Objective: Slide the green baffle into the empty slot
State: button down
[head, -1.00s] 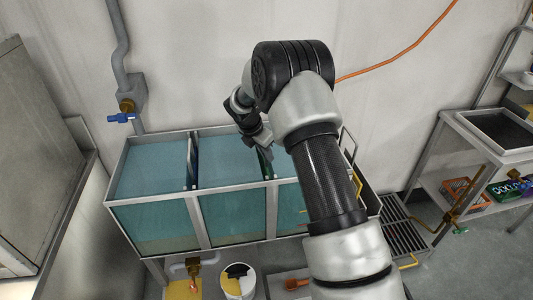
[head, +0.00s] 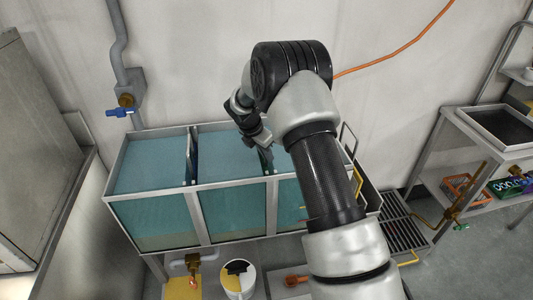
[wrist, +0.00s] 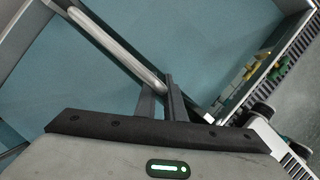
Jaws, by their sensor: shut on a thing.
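My gripper (head: 266,152) is over the divider line between the middle and right compartments of the tank (head: 236,183). In the wrist view its two dark fingers (wrist: 161,100) are shut on a thin upright piece, taken as the green baffle. The green baffle is mostly hidden by the fingers and the tank; its colour is not clear now. A pale metal bar (wrist: 120,48) runs diagonally up to the fingers. The slot under the gripper is hidden, so I cannot tell how deep the baffle sits. Another divider (head: 192,155) stands between the left and middle compartments.
The tank holds blue-green liquid. A grated rack (head: 403,238) stands right of the tank and a bench with a dark tray (head: 505,126) beyond it. A blue-handled valve (head: 121,113) is on the wall pipe at left. A white bucket (head: 238,283) is below.

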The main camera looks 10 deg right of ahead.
jog(key=shift+w+f+b, duration=0.1)
jog(key=shift+f+b, duration=0.45)
jog(key=shift+f, duration=0.45)
jog(key=c, duration=1.8)
grip_release()
jog(key=shift+o, duration=0.2)
jog(key=shift+s+f, duration=0.2)
jog(key=p+v, duration=0.2)
jog(key=v, duration=1.5)
jog(key=shift+r, duration=0.4)
jog(key=shift+w, duration=0.1)
